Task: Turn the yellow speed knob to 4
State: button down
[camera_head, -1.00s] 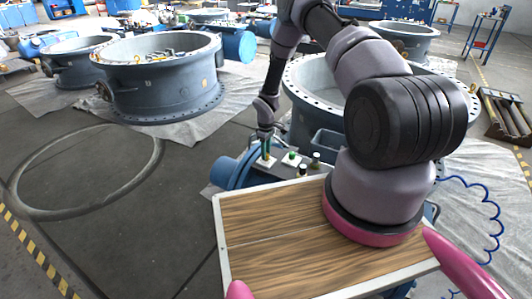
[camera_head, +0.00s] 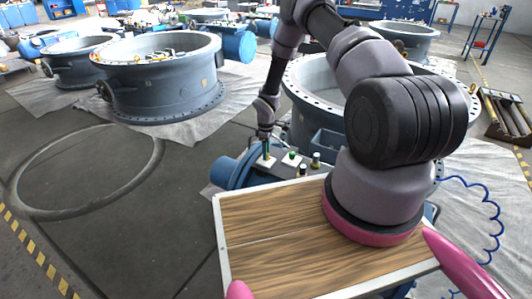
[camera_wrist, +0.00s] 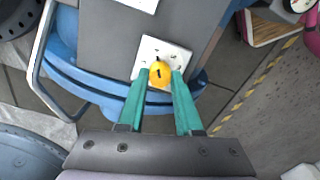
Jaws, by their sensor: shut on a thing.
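The yellow speed knob (camera_wrist: 160,73) sits on a white square plate (camera_wrist: 177,51) in the wrist view, with a dark pointer mark on its face. Small marks show on the plate, but their numbers are too small to read. My gripper (camera_wrist: 161,82) has its two green fingers on either side of the knob, shut on it. In the head view my gripper (camera_head: 267,153) reaches down to the panel at the blue machine (camera_head: 240,170). The knob is too small and covered to make out there.
Beside the gripper on the panel stand a green button (camera_head: 292,154) and dark knobs (camera_head: 315,158). Large grey valve rings (camera_head: 160,85) stand behind. Open floor lies to the left.

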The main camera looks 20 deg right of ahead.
jog(key=c, duration=0.6)
grip_release()
notch_tip(320, 180, up, 11)
jog(key=shift+f, duration=0.1)
